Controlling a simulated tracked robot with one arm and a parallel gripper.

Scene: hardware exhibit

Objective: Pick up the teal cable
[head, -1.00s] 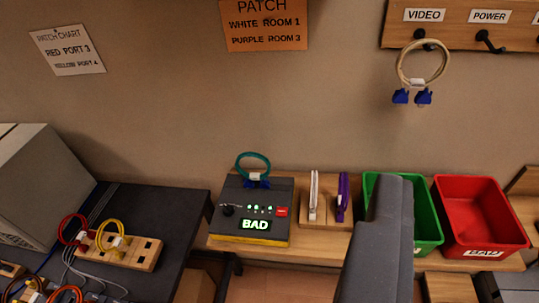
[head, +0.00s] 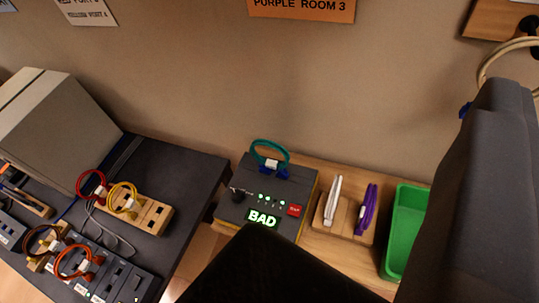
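The teal cable (head: 270,149) is a coiled loop with a white tag and dark blue plugs. It stands upright at the back of the dark tester box (head: 308,190), whose lit display reads BAD. My arm fills the right side and the bottom middle of the view, in front of the tester's lower edge. My gripper's fingers are not visible, and nothing shows it touching the cable.
A wooden holder (head: 325,222) with white and purple cables stands right of the tester, beside a green bin (head: 404,232). At left are a grey monitor-like box (head: 50,120), a wooden block (head: 154,216) with red and yellow cables, and a dark bench (head: 180,172).

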